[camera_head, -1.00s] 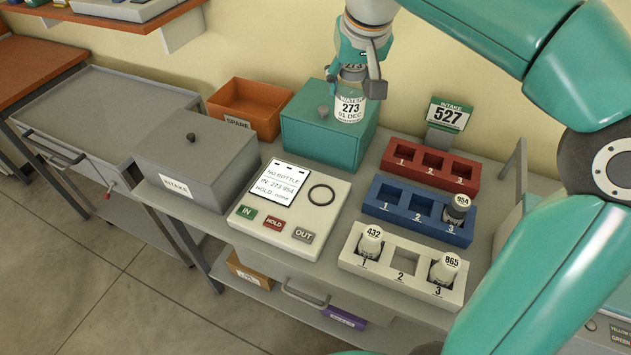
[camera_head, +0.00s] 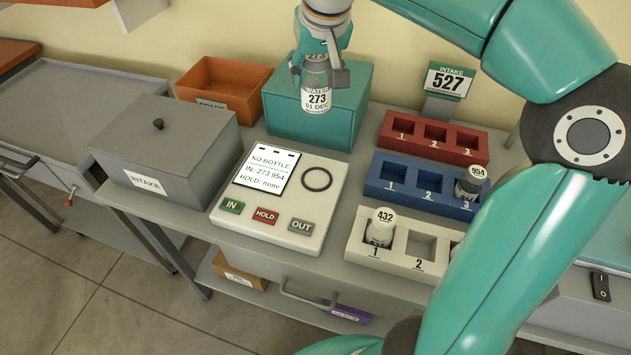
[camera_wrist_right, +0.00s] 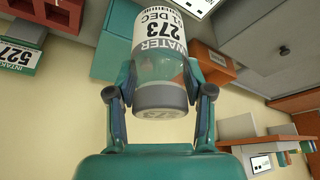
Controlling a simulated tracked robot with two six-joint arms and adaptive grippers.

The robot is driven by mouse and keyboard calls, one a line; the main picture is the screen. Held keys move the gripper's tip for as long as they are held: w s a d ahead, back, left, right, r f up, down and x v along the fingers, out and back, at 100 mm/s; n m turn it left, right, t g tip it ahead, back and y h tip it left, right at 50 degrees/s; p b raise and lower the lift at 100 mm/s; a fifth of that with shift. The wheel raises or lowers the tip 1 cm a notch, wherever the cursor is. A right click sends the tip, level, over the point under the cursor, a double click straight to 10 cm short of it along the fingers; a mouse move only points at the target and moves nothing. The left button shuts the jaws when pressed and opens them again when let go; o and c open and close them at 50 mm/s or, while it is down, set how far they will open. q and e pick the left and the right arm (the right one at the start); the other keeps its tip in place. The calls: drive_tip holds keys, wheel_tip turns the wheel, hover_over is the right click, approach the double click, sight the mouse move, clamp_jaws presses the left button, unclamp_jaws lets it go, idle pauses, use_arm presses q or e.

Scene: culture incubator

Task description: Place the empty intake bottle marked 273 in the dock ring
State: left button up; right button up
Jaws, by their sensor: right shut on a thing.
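The bottle marked 273 (camera_head: 316,98) is clear with a white label reading "WATER 273 01 DEC". My right gripper (camera_head: 322,75) is shut on it near its cap and holds it upright in front of the teal box. The right wrist view shows the bottle (camera_wrist_right: 160,55) between both fingers (camera_wrist_right: 160,95). The dock ring (camera_head: 317,180) is a dark circle on the white console (camera_head: 265,232), empty, below the bottle in the picture. The console screen (camera_head: 271,170) reads "NO BOTTLE", "IN: 273 954", "HOLD: none". My left gripper is not in view.
The teal box (camera_head: 345,125) stands behind the console. The grey INTAKE box (camera_head: 165,150) is left, the orange SPARE bin (camera_head: 225,78) behind. Red (camera_head: 398,151), blue (camera_head: 375,192) and white (camera_head: 358,245) racks stand right. Bottles 954 (camera_head: 469,184) and 432 (camera_head: 381,228) sit in slots.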

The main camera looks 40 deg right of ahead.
wheel_tip(320, 180, down, 20)
drive_tip(key=shift+f+b, duration=0.1)
drive_tip(key=shift+b, duration=0.75)
drive_tip(key=shift+f, duration=0.15)
drive_tip(key=o, duration=1)
drive_tip(key=shift+c, duration=0.2)
drive_tip(key=shift+r, duration=0.3)
drive_tip(key=v, duration=1.1)
drive_tip(key=shift+s+r, duration=0.25)
drive_tip(key=shift+r, duration=0.1)
